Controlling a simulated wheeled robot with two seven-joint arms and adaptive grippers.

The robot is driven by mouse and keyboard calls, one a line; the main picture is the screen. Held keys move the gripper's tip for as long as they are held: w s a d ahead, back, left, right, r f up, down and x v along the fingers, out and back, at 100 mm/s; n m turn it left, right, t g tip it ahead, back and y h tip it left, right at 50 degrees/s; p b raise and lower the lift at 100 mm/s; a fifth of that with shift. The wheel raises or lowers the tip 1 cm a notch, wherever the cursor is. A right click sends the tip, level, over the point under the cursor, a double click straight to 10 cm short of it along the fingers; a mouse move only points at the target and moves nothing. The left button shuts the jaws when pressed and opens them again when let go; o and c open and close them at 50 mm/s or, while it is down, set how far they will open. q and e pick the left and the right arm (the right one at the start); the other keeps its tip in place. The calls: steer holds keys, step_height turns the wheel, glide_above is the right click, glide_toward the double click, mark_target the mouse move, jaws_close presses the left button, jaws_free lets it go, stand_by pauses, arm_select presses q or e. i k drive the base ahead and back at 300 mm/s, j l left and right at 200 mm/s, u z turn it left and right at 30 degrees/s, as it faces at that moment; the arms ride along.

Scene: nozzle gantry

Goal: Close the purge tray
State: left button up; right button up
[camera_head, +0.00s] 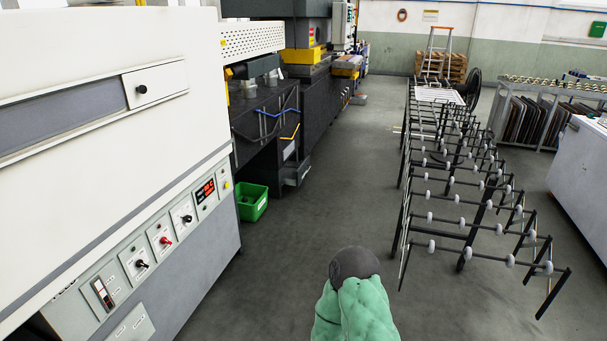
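No part that I can surely name as the purge tray shows. A small grey drawer-like box (297,173) sticks out low from the dark machine (268,122), beyond the white cabinet. It is small and far off, and I cannot tell whether it is the purge tray. No gripper fingers of mine are in view.
The white cabinet (105,60) with knobs and a red display fills the left. A green bin (252,206) stands on the floor beside the dark machine. A roller rack (460,190) stands at right. Grey floor (330,180) between them is clear.

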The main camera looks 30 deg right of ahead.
mark_target(292, 173)
steer(key=i+l+z, duration=0.85)
steer(key=i, duration=0.65)
steer(key=i+j+z, duration=0.15)
steer(key=i+z, duration=0.15)
steer(key=i, duration=2.6)
steer(key=i+l+u, duration=0.15)
steer(key=i+u, duration=0.3)
steer(key=i, duration=0.25)
steer(key=i+l+u, duration=0.45)
steer(key=i, duration=0.25)
steer(key=i+l+u, duration=0.5)
steer(key=i, duration=0.1)
